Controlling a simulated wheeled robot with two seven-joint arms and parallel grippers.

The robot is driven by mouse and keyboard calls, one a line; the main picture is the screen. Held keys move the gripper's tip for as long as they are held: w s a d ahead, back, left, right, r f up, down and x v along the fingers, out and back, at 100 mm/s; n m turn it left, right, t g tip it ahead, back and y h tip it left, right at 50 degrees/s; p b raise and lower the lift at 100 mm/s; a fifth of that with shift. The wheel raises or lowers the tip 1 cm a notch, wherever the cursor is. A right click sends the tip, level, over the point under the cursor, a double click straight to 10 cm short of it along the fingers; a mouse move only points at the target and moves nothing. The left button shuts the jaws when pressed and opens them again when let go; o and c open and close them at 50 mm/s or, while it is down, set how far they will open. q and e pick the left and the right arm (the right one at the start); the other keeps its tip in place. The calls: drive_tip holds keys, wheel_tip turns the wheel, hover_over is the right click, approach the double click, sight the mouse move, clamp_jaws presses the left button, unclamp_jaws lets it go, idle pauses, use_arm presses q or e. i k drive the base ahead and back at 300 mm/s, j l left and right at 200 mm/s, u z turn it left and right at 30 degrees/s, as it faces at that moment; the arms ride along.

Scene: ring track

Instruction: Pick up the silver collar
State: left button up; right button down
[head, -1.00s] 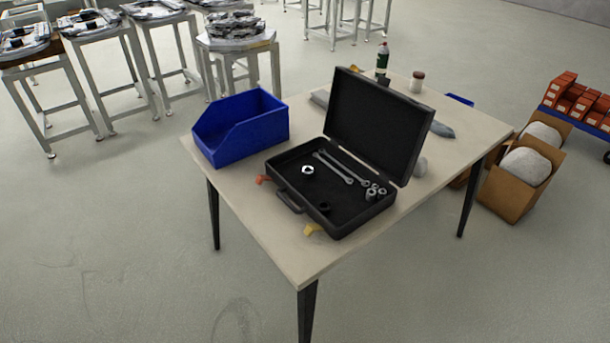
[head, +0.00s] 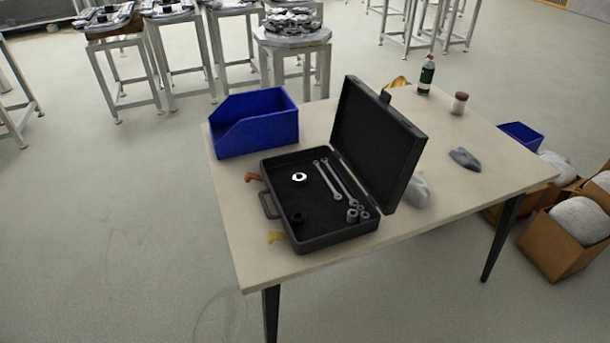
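The silver collar (head: 299,177) is a small bright ring lying in the open black toolbox (head: 273,219), in the left part of its tray. A small dark ring (head: 297,217) lies nearer the front of the same tray. Two wrenches (head: 329,180) lie to the right of the collar, and several grey sockets (head: 357,212) sit in the right corner. The lid (head: 378,142) stands open on the right side. Neither of my grippers is in view.
The toolbox stands on a beige table (head: 455,195). A blue bin (head: 253,125) stands behind it at the left. A green bottle (head: 426,75), a jar (head: 459,103) and a grey cloth-like lump (head: 464,158) are at the right. Cardboard boxes (head: 555,243) stand on the floor at the right.

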sight(299, 178)
drive_tip(key=i+l+u, duration=0.15)
drive_tip(key=l, duration=0.2)
drive_tip(key=i+l+u, duration=0.1)
drive_tip(key=l, duration=0.25)
drive_tip(key=i+l+u, duration=0.15)
drive_tip(key=l, duration=0.2)
drive_tip(key=i+l+u, duration=0.1)
drive_tip(key=l, duration=0.3)
drive_tip(key=i+l+u, duration=0.15)
drive_tip(key=l, duration=0.25)
drive_tip(key=i+l, duration=0.3)
drive_tip(key=l, duration=0.2)
drive_tip(key=u, duration=0.05)
